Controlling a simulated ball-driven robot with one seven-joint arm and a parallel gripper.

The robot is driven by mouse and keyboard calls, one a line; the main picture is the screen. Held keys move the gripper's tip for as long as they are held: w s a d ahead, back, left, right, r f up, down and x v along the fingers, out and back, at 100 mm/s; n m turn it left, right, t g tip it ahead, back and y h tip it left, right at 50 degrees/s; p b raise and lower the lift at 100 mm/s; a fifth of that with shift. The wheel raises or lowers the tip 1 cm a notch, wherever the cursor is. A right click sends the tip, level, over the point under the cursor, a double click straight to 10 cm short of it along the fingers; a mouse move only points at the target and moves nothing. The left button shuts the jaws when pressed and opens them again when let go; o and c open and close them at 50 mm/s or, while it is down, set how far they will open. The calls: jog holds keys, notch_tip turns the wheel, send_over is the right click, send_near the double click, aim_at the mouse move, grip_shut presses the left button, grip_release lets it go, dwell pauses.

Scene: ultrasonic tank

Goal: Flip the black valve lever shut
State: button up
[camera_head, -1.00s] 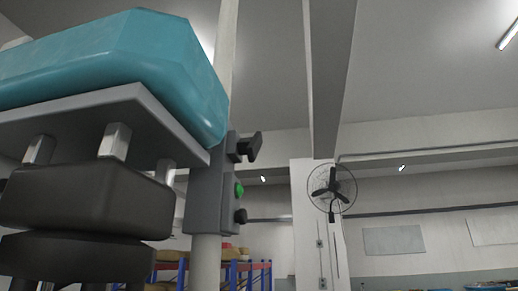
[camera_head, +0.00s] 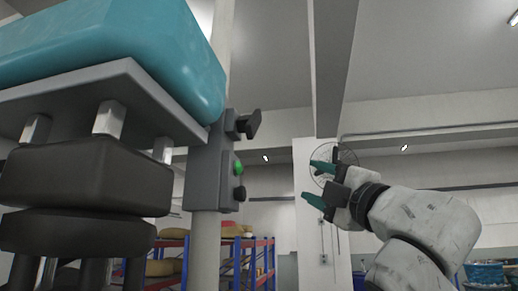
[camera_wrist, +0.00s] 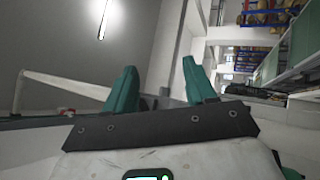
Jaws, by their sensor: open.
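A black lever-like part (camera_head: 250,124) sticks out at the upper right of a grey control box (camera_head: 208,165) in the head view. I cannot tell for certain that it is the valve lever. A green button (camera_head: 238,169) and a black knob (camera_head: 240,193) sit below it. My gripper (camera_head: 309,181) is to the right of the box and a little lower than the lever in the picture, with its teal fingers spread, empty, pointing left. The fingers also show apart in the wrist view (camera_wrist: 158,72), with nothing between them. No lever is recognisable there.
A teal block-shaped body (camera_head: 140,50) on a grey plate (camera_head: 95,88) fills the upper left, above dark padded blocks (camera_head: 85,180). A pale pole (camera_head: 205,235) runs behind the box. Blue-orange shelving (camera_head: 262,262) and a wall fan (camera_head: 345,158) stand farther back.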

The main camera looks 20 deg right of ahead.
aim_at(260, 118)
jog(key=s+a+r+n+y, duration=0.45)
jog(key=a+r+n, duration=0.25)
jog(key=r+n, duration=0.25)
jog(key=shift+g+y, duration=0.25)
jog(key=shift+g, duration=0.05)
jog(key=p+x, duration=0.1)
jog(key=x, duration=0.2)
jog(key=p+x, duration=0.2)
jog(key=x, duration=0.1)
jog(key=p+x, duration=0.1)
jog(key=x, duration=0.3)
jog(key=shift+w+f, duration=0.2)
jog(key=shift+f, duration=0.15)
jog(key=shift+w+a+r+p, duration=0.15)
jog(key=shift+w+a+p, duration=0.05)
jog(key=shift+w+p, duration=0.25)
jog(key=shift+c, duration=0.4)
jog(key=c, duration=0.9)
